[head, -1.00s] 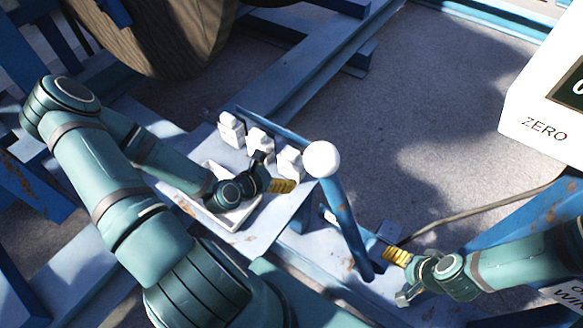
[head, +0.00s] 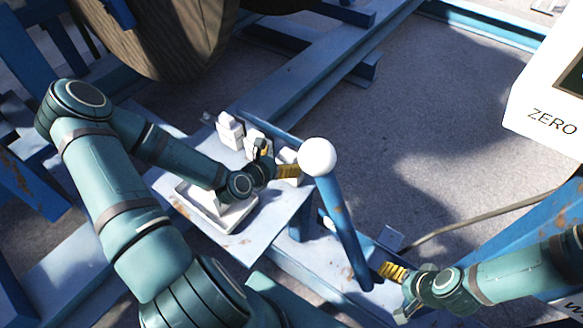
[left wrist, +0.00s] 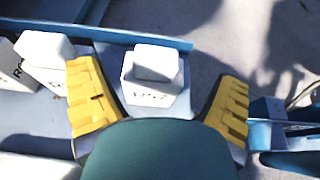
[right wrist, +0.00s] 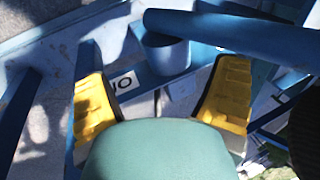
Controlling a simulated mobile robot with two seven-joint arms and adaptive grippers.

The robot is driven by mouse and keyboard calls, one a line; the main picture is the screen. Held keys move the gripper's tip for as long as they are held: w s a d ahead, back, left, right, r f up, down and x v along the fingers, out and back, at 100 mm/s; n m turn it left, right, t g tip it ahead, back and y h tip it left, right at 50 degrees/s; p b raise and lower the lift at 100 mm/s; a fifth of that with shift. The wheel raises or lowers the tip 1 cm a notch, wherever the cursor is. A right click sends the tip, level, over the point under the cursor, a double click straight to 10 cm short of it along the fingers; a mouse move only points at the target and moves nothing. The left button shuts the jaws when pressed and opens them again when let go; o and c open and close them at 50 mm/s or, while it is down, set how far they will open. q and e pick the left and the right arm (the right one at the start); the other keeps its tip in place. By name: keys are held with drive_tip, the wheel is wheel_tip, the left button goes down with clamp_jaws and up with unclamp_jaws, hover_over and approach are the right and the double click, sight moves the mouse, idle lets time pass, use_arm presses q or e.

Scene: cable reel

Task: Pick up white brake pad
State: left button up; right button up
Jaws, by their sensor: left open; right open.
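Three white blocks stand in a row on a blue shelf: a far one (head: 230,130), a middle one (head: 251,139) partly behind my gripper, and a near one (head: 286,157). I cannot tell from the head view which is the brake pad. My left gripper (head: 276,161) is open at the near end of the row. In the left wrist view one white block (left wrist: 154,78) with a blurred dark label stands ahead, between the lines of the two yellow fingers, not gripped. Another labelled white block (left wrist: 45,50) is left of the fingers. My right gripper (head: 397,287) is open and empty.
A white tray (head: 240,219) lies on the shelf below my left forearm, partly hidden. A blue lever with a white ball (head: 318,157) rises close to the right of the left gripper. A wooden reel (head: 165,40) is behind. A white ZERO box (head: 545,110) is at right.

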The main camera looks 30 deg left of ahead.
sight(291, 151)
use_arm(q)
drive_tip(key=shift+a+r+b+x, duration=0.15)
drive_tip(key=shift+b+x, duration=0.1)
drive_tip(key=shift+x, duration=1.2)
drive_tip(key=shift+a+r+b+x, duration=0.1)
drive_tip(key=shift+b+x, duration=0.1)
drive_tip(key=shift+x, duration=1.2)
drive_tip(key=shift+w, duration=0.2)
drive_tip(key=c, duration=1.4)
